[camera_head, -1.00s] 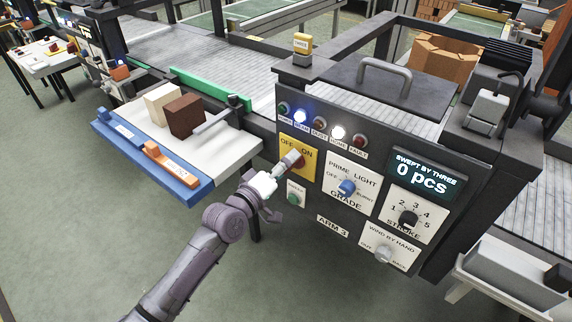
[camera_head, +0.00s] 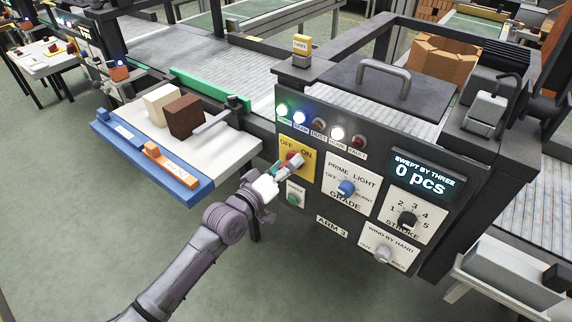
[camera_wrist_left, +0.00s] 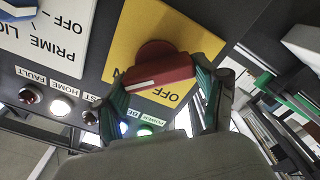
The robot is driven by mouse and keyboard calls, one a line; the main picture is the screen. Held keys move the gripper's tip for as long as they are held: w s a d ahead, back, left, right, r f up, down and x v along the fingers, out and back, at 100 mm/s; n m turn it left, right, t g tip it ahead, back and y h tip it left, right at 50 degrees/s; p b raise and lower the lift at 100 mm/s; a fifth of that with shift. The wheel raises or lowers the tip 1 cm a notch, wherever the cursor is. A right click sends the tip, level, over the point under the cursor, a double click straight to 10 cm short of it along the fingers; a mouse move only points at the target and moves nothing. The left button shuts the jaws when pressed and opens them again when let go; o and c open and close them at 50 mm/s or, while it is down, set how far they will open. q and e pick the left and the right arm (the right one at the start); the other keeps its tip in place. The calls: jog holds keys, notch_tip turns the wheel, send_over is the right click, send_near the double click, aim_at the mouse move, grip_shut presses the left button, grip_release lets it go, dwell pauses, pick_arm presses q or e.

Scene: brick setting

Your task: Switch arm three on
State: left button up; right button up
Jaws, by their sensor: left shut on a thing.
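The arm three panel carries a yellow plate (camera_head: 304,146) marked OFF and ON with a red rotary switch (camera_head: 293,158) on it. My left gripper (camera_head: 283,167) is at this switch, its fingers on either side of the handle. The wrist view shows the red handle (camera_wrist_left: 160,72), with a white line on it, held between the two fingers of the left gripper (camera_wrist_left: 160,88). The green power lamp (camera_head: 282,110) at the panel's left is lit. The fingers partly cover the switch in the head view. My right gripper is not in view.
The blue-white beam lamp (camera_head: 299,118) and white home lamp (camera_head: 337,133) are lit; dust and fault look dark. A green button (camera_head: 294,199) sits just below the gripper. The blue grade knob (camera_head: 346,188) is to the right. The display (camera_head: 425,178) reads 0 pcs.

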pick_arm(q)
jog(key=shift+f, duration=0.15)
jog(key=o, duration=1.1)
jog(key=shift+o, duration=0.2)
jog(key=shift+s, duration=0.1)
jog(key=v, duration=1.2)
